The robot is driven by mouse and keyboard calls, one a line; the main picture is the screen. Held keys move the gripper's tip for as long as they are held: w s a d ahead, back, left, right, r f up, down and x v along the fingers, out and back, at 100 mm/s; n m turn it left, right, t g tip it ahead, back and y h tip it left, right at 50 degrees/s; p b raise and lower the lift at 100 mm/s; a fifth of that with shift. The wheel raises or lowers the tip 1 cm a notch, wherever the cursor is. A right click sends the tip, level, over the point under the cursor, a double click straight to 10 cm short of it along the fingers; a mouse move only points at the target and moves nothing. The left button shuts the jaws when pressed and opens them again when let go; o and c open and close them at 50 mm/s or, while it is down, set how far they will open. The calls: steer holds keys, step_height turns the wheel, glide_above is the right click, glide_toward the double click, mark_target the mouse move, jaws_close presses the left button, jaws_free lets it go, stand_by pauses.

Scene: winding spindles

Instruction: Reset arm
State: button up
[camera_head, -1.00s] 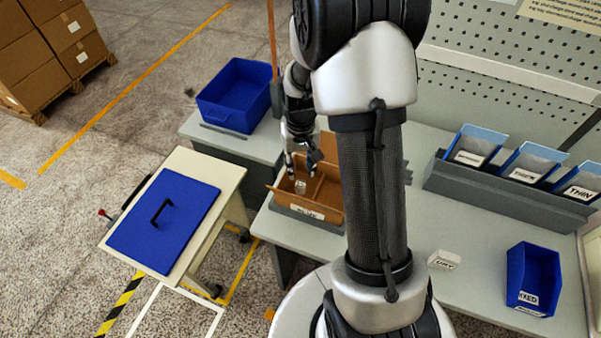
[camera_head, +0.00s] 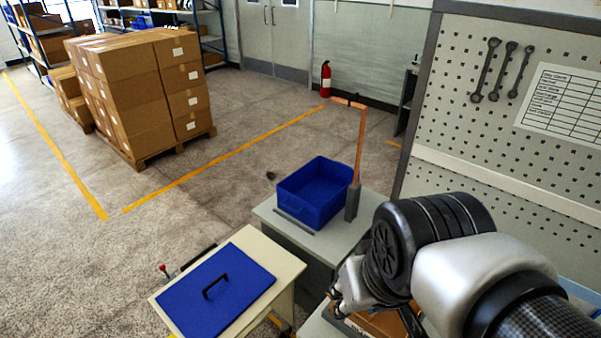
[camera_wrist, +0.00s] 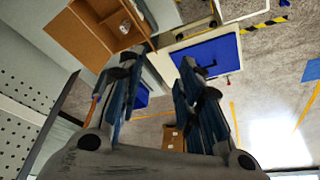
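My gripper (camera_wrist: 158,68) shows in the wrist view with its two blue-padded fingers apart and nothing between them. In the wrist view, a brown divided box (camera_wrist: 75,38) is at the upper left, apart from the fingers, with a small pale item (camera_wrist: 125,27) in one compartment. In the head view, my arm fills the lower right and hides most of that brown box (camera_head: 378,324). My fingers cannot be made out in the head view.
A blue lid with a black handle (camera_head: 240,283) lies on a cream cart (camera_head: 270,256). A blue bin (camera_head: 316,196) stands on a grey table beside an orange post (camera_head: 360,145). A pegboard (camera_head: 480,130) rises at the right. Stacked cartons (camera_head: 135,95) stand on pallets behind open floor.

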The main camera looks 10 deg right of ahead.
steer(key=s, duration=0.3)
steer(key=shift+a+r+t, duration=0.2)
steer(key=shift+a+t, duration=0.1)
steer(key=shift+a, duration=0.1)
steer(key=shift+w, duration=0.1)
step_height(320, 180, down, 2)
steer(key=shift+f+b, duration=0.1)
steer(key=shift+b, duration=1)
